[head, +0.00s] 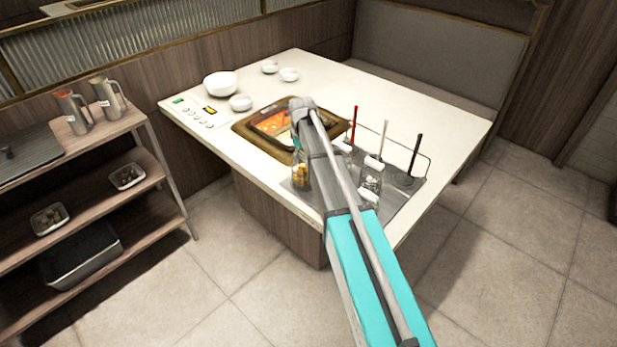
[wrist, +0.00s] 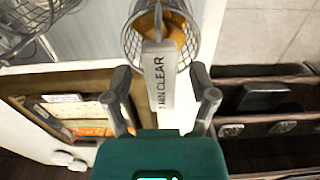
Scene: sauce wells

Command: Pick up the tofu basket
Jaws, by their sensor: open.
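A wire mesh basket (wrist: 190,45) with yellow-brown pieces in it, which looks like the tofu basket, is at the top middle of the wrist view. It also shows in the head view (head: 300,178), left of my arm on the grey tray. My gripper (wrist: 160,72) is open, with one finger on each side of the tag and a visible gap on both sides.
Other wire baskets (head: 371,178) with tall handles stand on the grey tray (head: 405,190) to the right. The pot (head: 243,128) with red and pale broth is sunk in the table behind. White bowls (head: 220,84) sit at the far left. A shelf cart (head: 150,160) stands left of the table.

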